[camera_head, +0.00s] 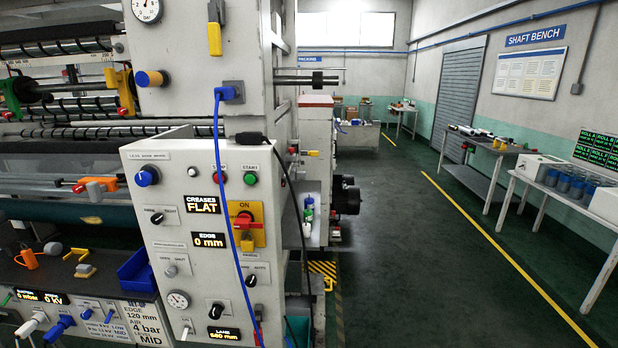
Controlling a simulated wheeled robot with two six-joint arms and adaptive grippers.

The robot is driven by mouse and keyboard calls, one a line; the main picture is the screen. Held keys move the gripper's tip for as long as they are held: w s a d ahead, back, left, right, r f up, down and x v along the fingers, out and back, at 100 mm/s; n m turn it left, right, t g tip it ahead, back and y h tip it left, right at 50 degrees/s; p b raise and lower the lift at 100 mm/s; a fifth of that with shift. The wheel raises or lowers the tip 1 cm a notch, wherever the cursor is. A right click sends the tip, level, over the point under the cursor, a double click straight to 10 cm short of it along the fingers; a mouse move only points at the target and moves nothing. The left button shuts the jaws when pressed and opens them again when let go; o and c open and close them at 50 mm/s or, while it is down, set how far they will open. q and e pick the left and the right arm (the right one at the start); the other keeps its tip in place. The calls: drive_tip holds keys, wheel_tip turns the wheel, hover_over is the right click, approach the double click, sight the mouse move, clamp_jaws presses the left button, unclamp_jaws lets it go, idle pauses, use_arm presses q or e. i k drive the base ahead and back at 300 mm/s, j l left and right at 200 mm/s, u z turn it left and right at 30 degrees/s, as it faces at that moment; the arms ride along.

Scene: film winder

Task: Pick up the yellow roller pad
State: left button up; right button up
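A small yellow piece with a paler flat part (85,270) lies on the dark ledge (55,284) at the lower left of the head view. It looks like the yellow roller pad, but it is small and I cannot be sure. A curved yellow piece (76,253) lies just behind it. Neither of my grippers shows in the head view, so I cannot tell whether they are open or shut.
A blue bin (138,272) stands right of the yellow pieces, against the control cabinet (205,240). An orange mug-like object (27,259) is to their left. A blue cable (222,160) hangs down the cabinet front. The green floor (420,270) at right is clear.

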sight(84, 270)
drive_tip(key=u, duration=1.55)
drive_tip(key=i+j+z, duration=0.15)
drive_tip(key=i+z, duration=0.15)
drive_tip(key=i, duration=0.3)
drive_tip(key=i+j+z, duration=0.3)
drive_tip(key=i, duration=0.25)
drive_tip(key=i+j+z, duration=0.25)
drive_tip(key=i+j, duration=0.15)
drive_tip(key=i, duration=0.15)
